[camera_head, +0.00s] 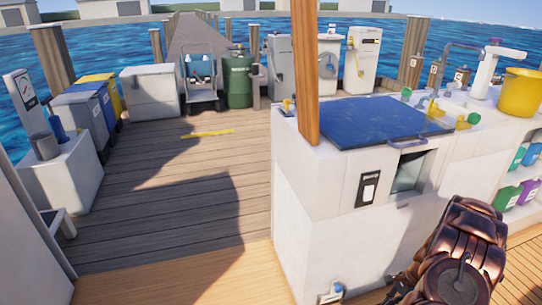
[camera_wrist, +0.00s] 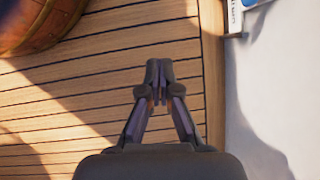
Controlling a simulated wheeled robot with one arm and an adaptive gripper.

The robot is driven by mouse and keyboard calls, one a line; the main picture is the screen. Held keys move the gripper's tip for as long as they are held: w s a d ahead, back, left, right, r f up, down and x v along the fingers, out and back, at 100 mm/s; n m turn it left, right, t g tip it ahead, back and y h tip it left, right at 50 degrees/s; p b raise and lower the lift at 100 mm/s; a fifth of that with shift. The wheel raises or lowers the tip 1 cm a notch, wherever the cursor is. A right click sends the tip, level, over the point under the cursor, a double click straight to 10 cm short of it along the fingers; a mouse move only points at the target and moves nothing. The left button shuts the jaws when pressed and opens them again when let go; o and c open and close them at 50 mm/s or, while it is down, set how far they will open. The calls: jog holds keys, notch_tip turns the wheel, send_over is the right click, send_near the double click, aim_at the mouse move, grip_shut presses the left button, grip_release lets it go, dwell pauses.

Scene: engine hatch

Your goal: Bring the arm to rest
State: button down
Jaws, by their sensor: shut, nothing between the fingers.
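My gripper (camera_wrist: 159,68) is in the wrist view. Its two fingers are closed together with nothing between them. It points down over the plank deck (camera_wrist: 70,110), beside a white wall face (camera_wrist: 270,120) on the right. In the head view my arm shows at the lower right, in front of the white engine box (camera_head: 320,215). The fingers are not clearly visible there. The box has a blue hatch lid (camera_head: 385,118) on top, which looks closed, with a handle (camera_head: 408,142) at its front edge.
A wooden post (camera_head: 305,75) rises in front of the box. A yellow bucket (camera_head: 520,93) and small fittings stand on the counter at right. Bins (camera_head: 80,115), a white chest (camera_head: 150,90) and a green barrel (camera_head: 238,80) line the dock. The planks (camera_head: 170,180) between are mostly clear.

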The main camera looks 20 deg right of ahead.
jog(key=w+a+r+n+g+h+p, duration=0.1)
jog(key=a+r+n+p, duration=0.35)
jog(key=r, duration=0.85)
jog(key=w+a+r+n+p, duration=0.1)
jog(key=a+r+n+p, duration=0.1)
jog(key=a+r+p, duration=0.9)
jog(key=w+a+r+n+g+h, duration=0.1)
jog(key=a+r+n, duration=0.3)
jog(key=r, duration=1.2)
jog(key=s+a+r+n+p, duration=0.1)
jog(key=s+a+r+p, duration=0.25)
jog(key=r, duration=0.25)
jog(key=s+a+r+n+h+p, duration=0.1)
jog(key=s+a+r+p, duration=0.1)
jog(key=a+r, duration=0.3)
jog(key=s+a+r+n+p, duration=0.2)
jog(key=a+r+p, duration=0.1)
jog(key=r, duration=0.4)
jog(key=s+a+r+n+h+p, duration=0.1)
jog(key=s+a+r+n+p, duration=0.1)
jog(key=s+r+p, duration=0.2)
jog(key=s+a+r+n+h+p, duration=0.1)
jog(key=s+a+r+n+p, duration=0.2)
jog(key=s+r, duration=0.5)
jog(key=shift+s+a+g+p, duration=0.15)
jog(key=shift+s+g+p, duration=0.15)
jog(key=shift+s+p, duration=0.6)
